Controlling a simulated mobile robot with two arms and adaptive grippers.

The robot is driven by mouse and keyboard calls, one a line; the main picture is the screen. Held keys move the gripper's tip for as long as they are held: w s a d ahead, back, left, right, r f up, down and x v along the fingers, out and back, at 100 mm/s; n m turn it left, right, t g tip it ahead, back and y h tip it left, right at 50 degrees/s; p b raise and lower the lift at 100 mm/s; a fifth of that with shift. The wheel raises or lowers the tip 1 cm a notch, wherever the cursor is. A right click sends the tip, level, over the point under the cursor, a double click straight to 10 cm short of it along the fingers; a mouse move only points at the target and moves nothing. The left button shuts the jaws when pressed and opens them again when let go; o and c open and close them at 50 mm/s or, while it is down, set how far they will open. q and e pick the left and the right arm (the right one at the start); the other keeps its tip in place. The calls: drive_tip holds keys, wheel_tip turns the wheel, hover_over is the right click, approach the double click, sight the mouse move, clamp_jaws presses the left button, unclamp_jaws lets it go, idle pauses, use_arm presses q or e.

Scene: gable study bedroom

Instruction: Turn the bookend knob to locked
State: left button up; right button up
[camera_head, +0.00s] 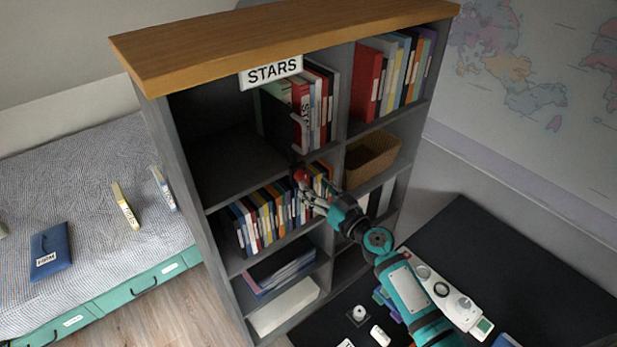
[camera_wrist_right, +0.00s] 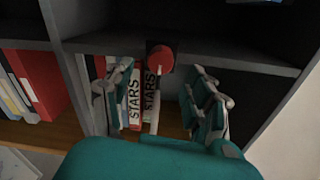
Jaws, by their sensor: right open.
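The red round bookend knob (camera_wrist_right: 160,60) sits on a dark block at the shelf edge. In the head view the knob (camera_head: 301,176) shows small at the front of the STARS compartment, below the upright books. My right gripper (camera_wrist_right: 162,100) is open, its two fingers apart on either side of the knob's line, with a gap to the knob on each side. In the head view the right gripper (camera_head: 311,194) reaches the shelf front, its fingertips by the knob. I cannot make out any lock marking. My left gripper is not in view.
The bookcase (camera_head: 180,45) has a wooden top and a STARS sign (camera_head: 271,72). Books labelled STARS (camera_wrist_right: 135,98) stand behind the fingers. A row of books (camera_head: 262,222) fills the shelf below. A wicker basket (camera_head: 371,160) is to the right. A bed (camera_head: 75,180) stands left.

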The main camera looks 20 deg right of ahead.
sight(305, 179)
drive_tip(key=x, duration=0.2)
drive_tip(key=shift+w+a, duration=0.2)
drive_tip(key=shift+w, duration=0.1)
drive_tip(key=shift+w+a, duration=0.1)
drive_tip(key=shift+w, duration=0.45)
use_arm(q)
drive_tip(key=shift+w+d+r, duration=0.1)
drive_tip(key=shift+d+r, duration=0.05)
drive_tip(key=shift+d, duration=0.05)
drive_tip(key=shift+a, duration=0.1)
use_arm(e)
drive_tip(key=shift+c, duration=0.6)
drive_tip(key=c, duration=1)
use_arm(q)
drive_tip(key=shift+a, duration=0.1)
